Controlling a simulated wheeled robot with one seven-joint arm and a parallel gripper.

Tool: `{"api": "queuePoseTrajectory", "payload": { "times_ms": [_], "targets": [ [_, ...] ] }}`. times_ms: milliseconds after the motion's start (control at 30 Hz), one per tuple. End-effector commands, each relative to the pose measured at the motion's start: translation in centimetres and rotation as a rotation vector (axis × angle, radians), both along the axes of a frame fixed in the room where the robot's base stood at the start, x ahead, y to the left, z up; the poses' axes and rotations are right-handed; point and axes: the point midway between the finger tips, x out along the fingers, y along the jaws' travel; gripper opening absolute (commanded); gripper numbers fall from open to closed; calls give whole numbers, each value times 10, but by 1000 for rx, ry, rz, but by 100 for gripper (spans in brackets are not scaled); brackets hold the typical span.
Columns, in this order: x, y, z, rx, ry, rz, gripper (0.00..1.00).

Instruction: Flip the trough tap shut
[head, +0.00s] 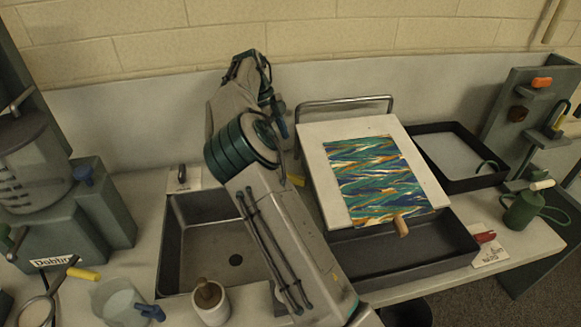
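The trough looks to be the grey sink basin (174,240) with a round drain, left of centre in the head view. A small dark upright fitting (182,174) stands on a pale plate at its back left edge; it may be the tap, but its lever position is too small to tell. My arm crosses over the right part of the basin and hides it. My gripper (279,118) seems to be at the arm's far end near the back wall, right of the basin and apart from the fitting. Its fingers are too small and partly hidden to read.
A tilted white board (316,150) with a marbled sheet (375,180) leans over a dark tray (405,255), right of my arm. A metal rail (345,101) stands behind it. A jug (118,303) and a white pot (211,308) stand in front of the basin.

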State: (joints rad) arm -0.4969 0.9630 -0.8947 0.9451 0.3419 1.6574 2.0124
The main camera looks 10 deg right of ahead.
Motion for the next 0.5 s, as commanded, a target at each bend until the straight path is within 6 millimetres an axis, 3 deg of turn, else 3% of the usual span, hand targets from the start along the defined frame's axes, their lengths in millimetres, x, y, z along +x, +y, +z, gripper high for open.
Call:
{"api": "queuePoseTrajectory", "payload": {
  "times_ms": [233,500],
  "targets": [
    [-9,3,-29,1,5,19,40],
    [-21,-17,-79,1,5,13,40]
  ]
}}
